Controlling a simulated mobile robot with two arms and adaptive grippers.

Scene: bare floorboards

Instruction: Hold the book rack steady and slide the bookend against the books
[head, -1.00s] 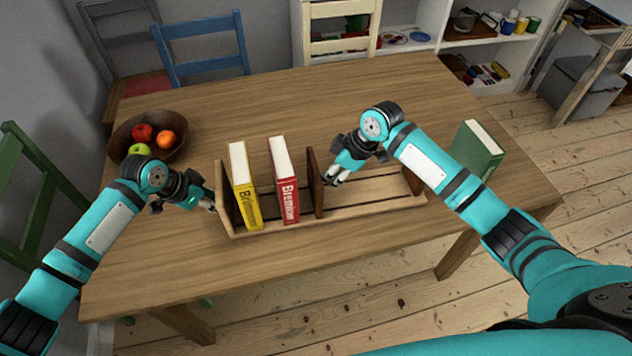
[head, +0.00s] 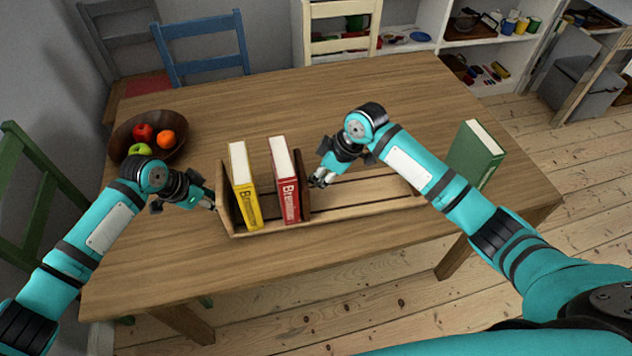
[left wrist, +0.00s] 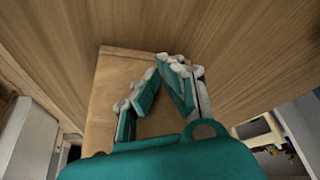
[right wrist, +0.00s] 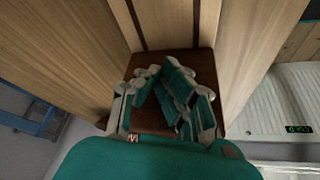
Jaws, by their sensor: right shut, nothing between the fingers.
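The wooden book rack (head: 350,207) stands on the table, holding an upright yellow book (head: 243,187) and red book (head: 284,181) with a gap between them. The dark brown bookend (head: 305,188) stands just right of the red book, seemingly touching it. My right gripper (head: 316,183) is shut and empty, its tips at the bookend's right face; the bookend also fills the view below it in the right wrist view (right wrist: 205,60). My left gripper (head: 211,206) looks shut, its tips at the outer face of the rack's left end panel (left wrist: 112,75). Whether it touches is unclear.
A green book (head: 474,155) stands on the table (head: 300,90) at the right, beyond my right arm. A bowl (head: 178,150) of fruit sits at the back left. The rack's right part is empty, its far end partly hidden by my arm.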

